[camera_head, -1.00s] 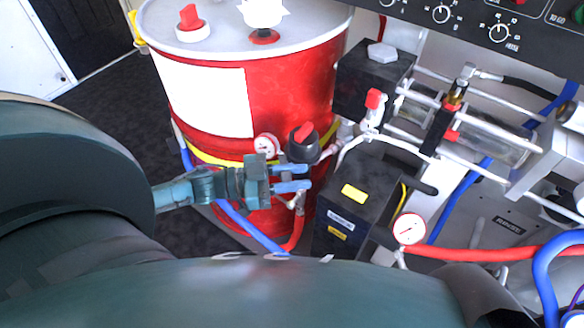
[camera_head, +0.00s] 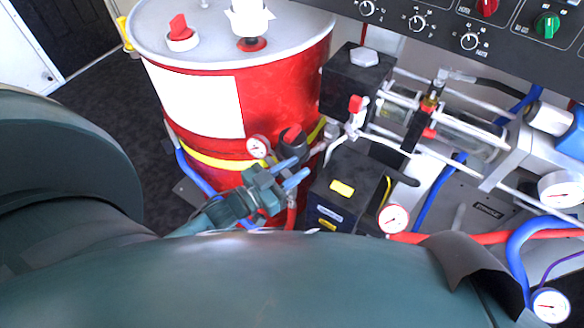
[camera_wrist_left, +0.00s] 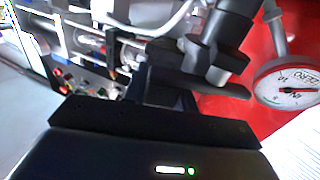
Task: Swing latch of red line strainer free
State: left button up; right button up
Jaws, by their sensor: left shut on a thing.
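The red line strainer (camera_head: 294,145) is a black body with a red top, in front of the red drum in the head view. In the left wrist view its black body (camera_wrist_left: 222,38) fills the upper middle, with a flat black latch bar (camera_wrist_left: 220,85) at its lower end. My left gripper (camera_head: 300,167) is just below the strainer, its blue fingers pointing up and right. In the left wrist view the fingers (camera_wrist_left: 165,92) are at the left end of the latch bar and shut on it; the exact contact is partly hidden. My right gripper is not in view.
The red drum (camera_head: 290,95) stands close behind the strainer. A round gauge (camera_head: 258,146) sits just left of it and also shows in the wrist view (camera_wrist_left: 288,84). A black box (camera_head: 345,188) with yellow labels is close on the right. Hoses run below.

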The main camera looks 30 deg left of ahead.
pick_arm(q)
jog(key=shift+c, duration=0.2)
jog(key=o, duration=1)
jog(key=shift+s, duration=0.1)
jog(key=v, duration=1.3)
